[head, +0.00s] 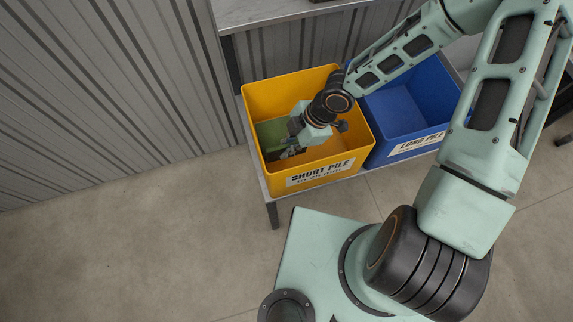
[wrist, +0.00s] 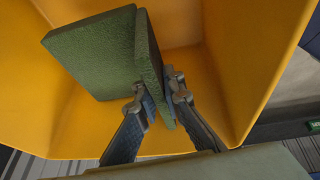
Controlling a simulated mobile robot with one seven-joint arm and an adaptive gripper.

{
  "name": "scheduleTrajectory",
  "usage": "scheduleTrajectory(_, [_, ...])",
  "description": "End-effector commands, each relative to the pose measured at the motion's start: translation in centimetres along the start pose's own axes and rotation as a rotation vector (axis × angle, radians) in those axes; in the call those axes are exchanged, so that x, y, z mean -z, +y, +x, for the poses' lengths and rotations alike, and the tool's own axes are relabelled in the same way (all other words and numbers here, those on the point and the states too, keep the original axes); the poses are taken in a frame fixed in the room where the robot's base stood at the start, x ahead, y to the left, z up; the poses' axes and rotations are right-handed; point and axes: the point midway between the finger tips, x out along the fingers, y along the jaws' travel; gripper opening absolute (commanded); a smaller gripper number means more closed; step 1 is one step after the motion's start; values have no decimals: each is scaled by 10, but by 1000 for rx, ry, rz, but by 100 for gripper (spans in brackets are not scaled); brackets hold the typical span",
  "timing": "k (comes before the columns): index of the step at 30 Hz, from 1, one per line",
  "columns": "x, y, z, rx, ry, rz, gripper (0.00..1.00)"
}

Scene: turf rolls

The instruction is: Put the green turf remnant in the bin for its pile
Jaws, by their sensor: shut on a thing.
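My gripper (head: 290,148) is down inside the yellow bin (head: 330,165), whose label reads SHORT PILE. In the wrist view my gripper (wrist: 160,98) is shut on a green turf remnant (wrist: 152,62), seen edge-on as a narrow upright piece between the fingers. A wider green turf slab (wrist: 92,52) shows just left of it inside the bin; I cannot tell whether the two touch. Green turf also shows in the head view (head: 270,134) at the bin's left side. The held piece is mostly hidden there by my gripper.
A blue bin (head: 398,108) labelled LONG PILE stands right of the yellow bin. Both stand on a low grey bench (head: 272,196). A grey worktop (head: 280,10) overhangs behind them. Bare concrete floor lies in front and to the left.

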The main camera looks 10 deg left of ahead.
Motion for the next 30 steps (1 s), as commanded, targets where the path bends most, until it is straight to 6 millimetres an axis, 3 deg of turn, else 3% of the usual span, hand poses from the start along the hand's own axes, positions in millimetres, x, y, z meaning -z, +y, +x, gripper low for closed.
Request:
scheduleTrajectory(1, [-8,-3,21,3,0,-3,0])
scheduleTrajectory(6, [-18,-5,43,1,0,-1,0])
scheduleTrajectory(14, [-22,-5,53,0,0,1,0])
scheduleTrajectory(23, [-35,-9,86,0,1,0,0])
scheduleTrajectory(30, [-35,-9,85,0,1,0,0])
